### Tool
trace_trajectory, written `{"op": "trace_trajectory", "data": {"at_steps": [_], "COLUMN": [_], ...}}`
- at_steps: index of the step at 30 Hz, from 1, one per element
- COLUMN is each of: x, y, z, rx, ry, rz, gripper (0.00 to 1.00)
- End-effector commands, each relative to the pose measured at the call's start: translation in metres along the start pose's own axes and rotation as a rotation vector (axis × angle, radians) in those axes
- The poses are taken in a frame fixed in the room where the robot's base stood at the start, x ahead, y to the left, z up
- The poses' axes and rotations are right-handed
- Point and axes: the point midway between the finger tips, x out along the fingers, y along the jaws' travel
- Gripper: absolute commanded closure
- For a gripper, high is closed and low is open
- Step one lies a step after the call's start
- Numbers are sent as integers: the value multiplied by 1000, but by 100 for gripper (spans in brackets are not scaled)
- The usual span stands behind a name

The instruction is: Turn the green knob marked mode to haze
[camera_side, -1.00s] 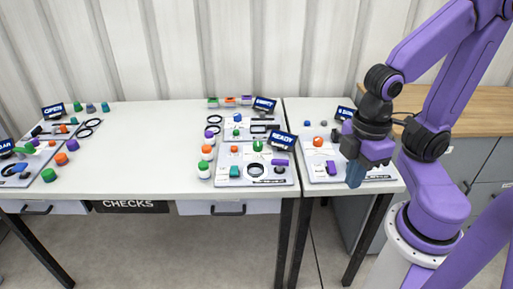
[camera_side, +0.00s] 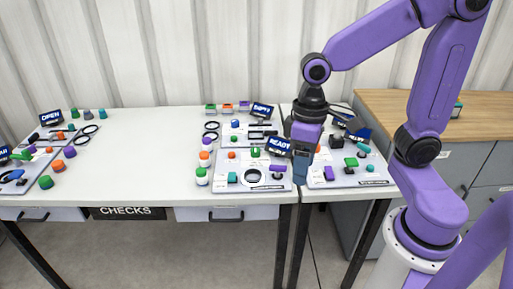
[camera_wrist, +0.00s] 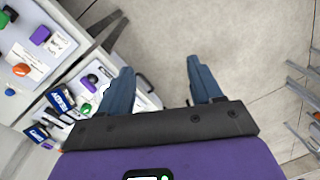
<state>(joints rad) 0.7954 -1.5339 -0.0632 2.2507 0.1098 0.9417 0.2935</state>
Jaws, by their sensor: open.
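Several green knobs show, and no mode or haze marking is legible, so I cannot tell which is the named one. In the side view, one green knob (camera_side: 255,152) is on the panel by the READY sign, and another green knob (camera_side: 350,162) is on the right-hand panel (camera_side: 378,181). A green knob also shows at the left of the wrist view (camera_wrist: 92,78). My gripper (camera_side: 300,170) is open and empty, pointing down near the gap between the two tables.
A purple knob (camera_side: 329,173) and a teal knob (camera_side: 363,148) are on the right-hand panel. Loose coloured caps (camera_side: 202,176) line the middle panel's left side. The long table's centre (camera_side: 140,150) is clear.

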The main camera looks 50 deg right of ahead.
Motion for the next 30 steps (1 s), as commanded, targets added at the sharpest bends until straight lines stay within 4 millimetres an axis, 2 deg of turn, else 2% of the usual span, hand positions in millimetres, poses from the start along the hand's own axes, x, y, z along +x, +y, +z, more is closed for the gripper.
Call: {"op": "trace_trajectory", "data": {"at_steps": [1, 3, 8, 15, 22, 26, 30], "x": [0, -1, -1, 2, 11, 18, 25], "y": [6, 16, 47, 114, 198, 252, 306], "z": [-17, -38, -85, -144, -180, -189, -188], "rx": [104, 247, 573, 1056, 1514, 1770, 2017], "ry": [-3, -6, -11, -19, -28, -35, -43], "rz": [-11, -29, -72, -149, -238, -295, -361], "gripper": [35, 35, 35, 35, 35, 35, 35]}}
